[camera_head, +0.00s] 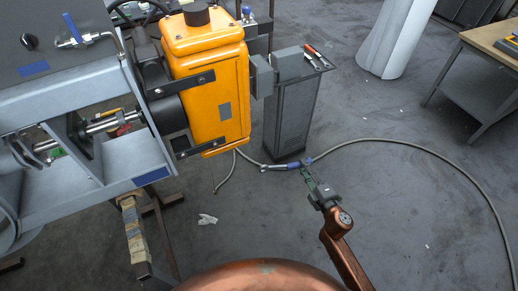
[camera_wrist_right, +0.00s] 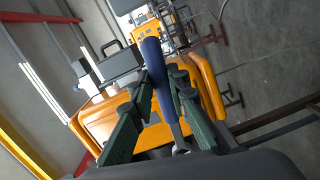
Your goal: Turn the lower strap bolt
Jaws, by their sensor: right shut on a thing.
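The orange housing (camera_head: 207,100) is held by two black straps, an upper strap (camera_head: 183,85) and a lower strap (camera_head: 180,146). The lower strap's bolt is too small to make out clearly. My right gripper (camera_head: 305,166) is to the right of and below the housing, apart from it. It is shut on the blue handle of a metal tool (camera_head: 294,164), whose bright shank points left toward the housing's lower side. In the right wrist view the blue handle (camera_wrist_right: 152,58) sits between the green fingers, with the orange housing (camera_wrist_right: 97,108) behind. My left gripper is out of view.
A grey cabinet (camera_head: 287,120) stands right of the housing, with red-handled pliers (camera_head: 314,51) on top. A hose (camera_head: 400,146) curves over the floor. A metal frame (camera_head: 70,85) with a shaft is at left. A workbench (camera_head: 485,75) is at upper right. Floor at right is mostly clear.

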